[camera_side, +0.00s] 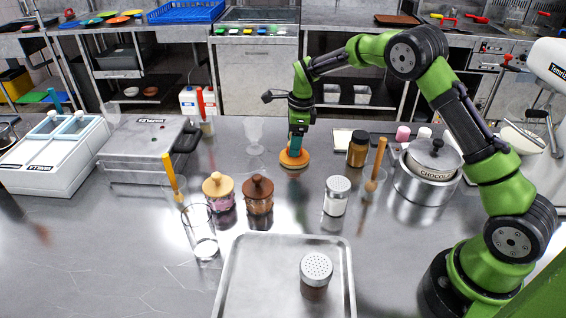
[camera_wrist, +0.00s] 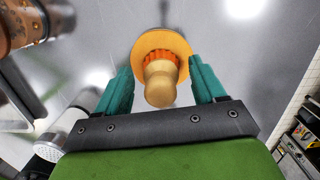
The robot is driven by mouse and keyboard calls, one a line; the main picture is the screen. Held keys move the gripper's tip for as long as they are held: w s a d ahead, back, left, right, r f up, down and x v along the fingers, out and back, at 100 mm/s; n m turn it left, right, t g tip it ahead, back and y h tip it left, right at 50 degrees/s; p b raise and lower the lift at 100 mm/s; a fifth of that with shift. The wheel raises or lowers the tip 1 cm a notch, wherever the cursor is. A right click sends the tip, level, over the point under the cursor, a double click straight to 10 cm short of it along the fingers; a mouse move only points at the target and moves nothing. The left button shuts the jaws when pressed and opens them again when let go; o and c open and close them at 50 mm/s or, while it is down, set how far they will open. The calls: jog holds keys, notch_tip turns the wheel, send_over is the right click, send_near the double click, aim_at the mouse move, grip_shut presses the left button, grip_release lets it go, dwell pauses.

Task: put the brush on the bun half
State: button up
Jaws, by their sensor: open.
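In the wrist view a wooden knob handle (camera_wrist: 160,85) with a ribbed orange band, which looks like the brush, stands upright on a round tan disc (camera_wrist: 150,42), which looks like the bun half. In the side view the orange-tan disc (camera_side: 294,160) lies flat on the steel counter. My gripper (camera_side: 297,143) points down just above it. In the wrist view my gripper (camera_wrist: 163,84) has its teal fingers apart, one on each side of the knob, with gaps showing. Whether the orange band touches the disc is hard to tell.
A stemmed glass (camera_side: 253,140) stands left of my gripper, and an amber jar (camera_side: 357,148) right. Lidded jars (camera_side: 219,190), a steel-topped shaker (camera_side: 337,195) and a tray (camera_side: 235,275) are nearer the camera. A steel pot (camera_side: 425,188) stands at the right.

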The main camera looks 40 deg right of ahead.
jog(key=r, duration=0.7)
jog(key=d+r, duration=0.1)
jog(key=r, duration=0.3)
jog(key=shift+s+r, duration=0.25)
jog(key=shift+s, duration=0.15)
jog(key=s+a+r+n+t+y, duration=0.1)
jog(key=s+a+r+n+t, duration=0.15)
jog(key=s+r+n, duration=0.6)
jog(key=s+a+r+n+t, duration=0.25)
jog(key=s+n, duration=0.35)
jog(key=s, duration=0.5)
jog(key=s+a+f+n+t, duration=0.1)
jog(key=s+a+f+n, duration=0.1)
jog(key=s+n, duration=0.5)
jog(key=s, duration=0.3)
jog(key=shift+a+f, duration=0.3)
jog(key=shift+a, duration=0.05)
